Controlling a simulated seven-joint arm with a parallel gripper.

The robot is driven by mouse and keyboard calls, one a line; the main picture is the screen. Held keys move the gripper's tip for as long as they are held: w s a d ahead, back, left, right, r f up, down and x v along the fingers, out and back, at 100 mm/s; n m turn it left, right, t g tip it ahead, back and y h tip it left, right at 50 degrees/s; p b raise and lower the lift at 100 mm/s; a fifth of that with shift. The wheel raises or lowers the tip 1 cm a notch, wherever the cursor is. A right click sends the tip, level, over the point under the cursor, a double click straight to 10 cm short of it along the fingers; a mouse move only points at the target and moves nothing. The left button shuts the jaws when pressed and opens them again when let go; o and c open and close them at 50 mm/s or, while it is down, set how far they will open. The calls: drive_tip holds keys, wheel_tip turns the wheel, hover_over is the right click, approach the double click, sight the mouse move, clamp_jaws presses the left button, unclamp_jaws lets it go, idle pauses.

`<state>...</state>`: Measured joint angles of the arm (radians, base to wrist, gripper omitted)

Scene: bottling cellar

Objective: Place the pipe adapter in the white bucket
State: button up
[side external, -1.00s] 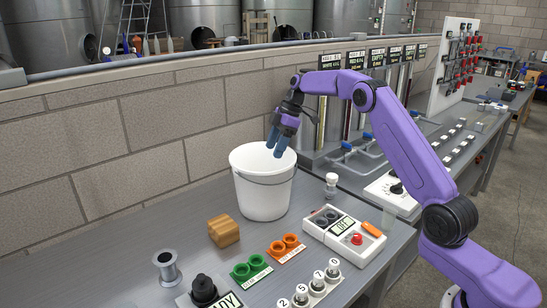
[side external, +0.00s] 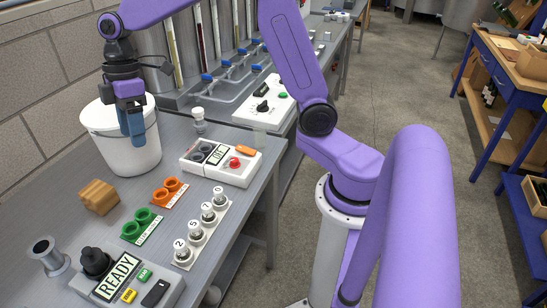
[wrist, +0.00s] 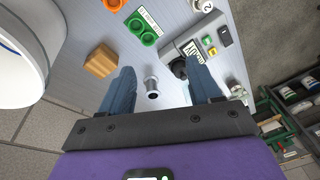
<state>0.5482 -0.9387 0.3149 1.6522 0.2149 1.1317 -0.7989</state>
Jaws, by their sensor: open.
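The pipe adapter, a small grey metal spool with flanged ends (side external: 48,255), stands upright on the bench at the near left, by the READY box. In the wrist view the adapter (wrist: 152,88) shows between my fingers, apart from them and farther down. The white bucket (side external: 133,160) stands on the bench behind the wooden block; part of its rim and wall show at the left of the wrist view (wrist: 52,50). My gripper (side external: 132,140) is open and empty, pointing down, and overlaps the bucket's front right side in the side view. The bucket's floor is hidden.
A wooden block (side external: 98,197), green cups (side external: 141,221), orange cups (side external: 170,191) and a row of numbered bottles (side external: 207,222) stand nearby. The READY box (side external: 125,275) is close to the adapter. An OFF control box (side external: 221,162) sits right of the bucket.

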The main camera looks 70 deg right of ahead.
drive_tip(key=s+d+f+h, duration=0.1)
drive_tip(key=s+d+f, duration=0.1)
drive_tip(key=s, duration=1.2)
drive_tip(key=s+d+f, duration=0.2)
drive_tip(key=s+d, duration=0.2)
drive_tip(key=s, duration=1.1)
drive_tip(key=shift+f+t+h, duration=0.2)
drive_tip(key=shift+t+h, duration=0.1)
drive_tip(key=shift+h, duration=0.1)
